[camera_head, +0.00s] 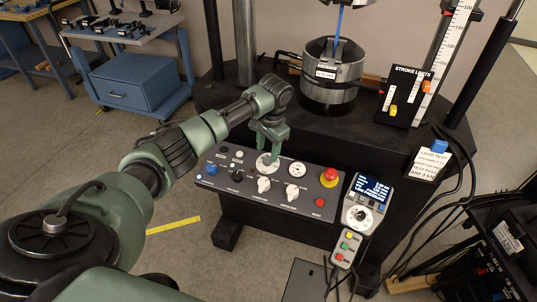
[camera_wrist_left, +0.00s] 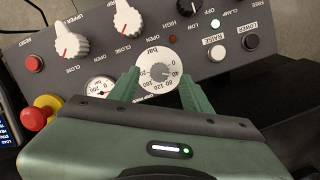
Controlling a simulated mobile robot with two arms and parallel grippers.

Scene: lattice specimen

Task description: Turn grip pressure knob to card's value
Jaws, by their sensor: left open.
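The grip pressure knob, grey at the centre of a white dial (camera_wrist_left: 160,68) marked "bar" with numbers around it, shows in the left wrist view. In the head view the dial (camera_head: 263,166) is partly hidden by my gripper. My left gripper (camera_wrist_left: 160,88), also in the head view (camera_head: 272,155), is open, with one green finger on each side of the dial. I cannot tell whether the fingers touch it. The card (camera_head: 429,163) is white with a blue clip at the right of the bench; its print is too small to read surely. My right gripper is not in view.
The control panel (camera_head: 230,189) also carries white pointer knobs (camera_head: 264,184), a small gauge (camera_wrist_left: 99,89), a red emergency button (camera_head: 329,176) and several push buttons. A handheld pendant (camera_head: 364,204) hangs at its right. A metal cylinder (camera_head: 331,72) stands behind.

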